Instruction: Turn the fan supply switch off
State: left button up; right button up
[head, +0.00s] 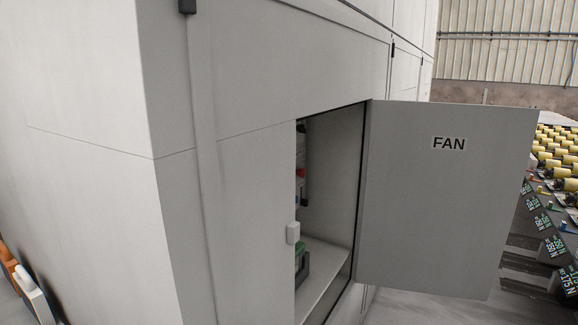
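The grey cabinet door labelled FAN (440,200) stands open, swung out to the right. Behind it the cabinet opening (335,175) shows a light interior. Inside, at the left edge of the opening, are dark and grey devices with a small red part (300,173). Lower down there is a green and dark part (302,262). I cannot tell which of these is the fan supply switch, as the cabinet's front edge hides most of them. Neither of my grippers is in view.
The tall light grey cabinet (240,180) fills the left and middle. A small white block (293,233) sits on the opening's left edge. Rows of yellow rollers (555,150) and labelled dark boxes stand at the right. Orange and white objects (25,285) are at bottom left.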

aim_at(301, 172)
jog(key=i+l, duration=0.15)
jog(key=l, duration=0.15)
jog(key=i+l, duration=0.2)
jog(key=i+l+z, duration=0.15)
jog(key=i+l, duration=0.5)
jog(key=i+l+z, duration=0.1)
jog(key=i+l, duration=0.45)
jog(key=i, duration=0.3)
